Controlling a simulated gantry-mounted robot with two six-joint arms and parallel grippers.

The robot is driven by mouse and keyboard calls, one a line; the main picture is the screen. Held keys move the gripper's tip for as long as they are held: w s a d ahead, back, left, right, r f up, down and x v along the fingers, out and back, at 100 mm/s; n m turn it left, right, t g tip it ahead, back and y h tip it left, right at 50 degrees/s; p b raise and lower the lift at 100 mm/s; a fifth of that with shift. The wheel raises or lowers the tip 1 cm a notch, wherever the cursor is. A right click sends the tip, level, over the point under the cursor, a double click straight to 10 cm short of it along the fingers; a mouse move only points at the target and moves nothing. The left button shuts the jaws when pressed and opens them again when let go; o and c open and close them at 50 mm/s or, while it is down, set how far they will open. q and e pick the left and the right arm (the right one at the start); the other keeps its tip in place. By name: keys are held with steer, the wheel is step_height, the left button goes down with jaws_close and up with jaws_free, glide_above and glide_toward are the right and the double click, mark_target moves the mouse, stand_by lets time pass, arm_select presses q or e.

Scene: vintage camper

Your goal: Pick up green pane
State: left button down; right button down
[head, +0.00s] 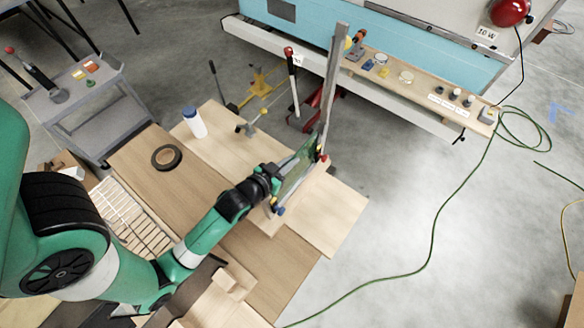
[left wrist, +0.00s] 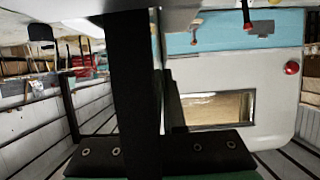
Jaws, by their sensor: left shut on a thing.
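The green pane (head: 299,166) is a thin, see-through sheet standing upright by a tall metal post (head: 333,85) on the wooden table. My left gripper (head: 278,176) is shut on the pane at its left side in the head view. Red and blue knobs sit close to the pane, near its lower edge and right side. Whether the pane touches the post or its holder cannot be told. In the left wrist view the dark fingers (left wrist: 145,85) fill the middle, and the pane is hard to make out. My right gripper is not in view.
A grey cart (head: 85,95) stands at upper left. The camper (head: 400,50) with its shelf is behind. Open floor lies to the right.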

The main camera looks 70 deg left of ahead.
arm_select(q)
step_height(320, 180, up, 28)
steer(key=p, duration=2.1)
steer(key=shift+r, duration=0.1)
